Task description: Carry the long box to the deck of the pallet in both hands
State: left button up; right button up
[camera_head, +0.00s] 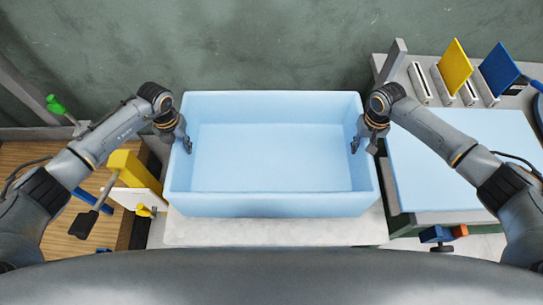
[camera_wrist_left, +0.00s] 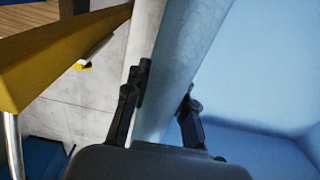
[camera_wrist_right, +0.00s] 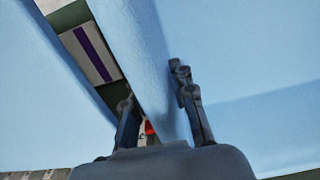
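The long box (camera_head: 275,205) is a large, open, light blue tray with upright walls, empty inside, in the middle of the head view. My left gripper (camera_head: 184,143) is at its left end wall. In the left wrist view my left gripper (camera_wrist_left: 162,85) has one finger on each side of that wall (camera_wrist_left: 185,50), both appearing to touch it. My right gripper (camera_head: 364,143) is at the right end wall. In the right wrist view my right gripper (camera_wrist_right: 150,85) straddles that wall (camera_wrist_right: 135,45) and appears closed on it. The pallet cannot be made out.
A pale slab (camera_head: 275,232) lies beneath or just in front of the box; contact is unclear. At right is a bench with a light blue sheet (camera_head: 440,160) and yellow (camera_head: 455,66) and blue (camera_head: 498,70) panels. At left is a wooden surface (camera_head: 40,185) with a yellow fixture (camera_head: 135,168). A green wall stands behind.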

pick_arm(q)
grip_shut()
pick_arm(e)
grip_shut()
pick_arm(q)
jog(key=shift+r, duration=0.1)
pick_arm(e)
jog(key=shift+r, duration=0.1)
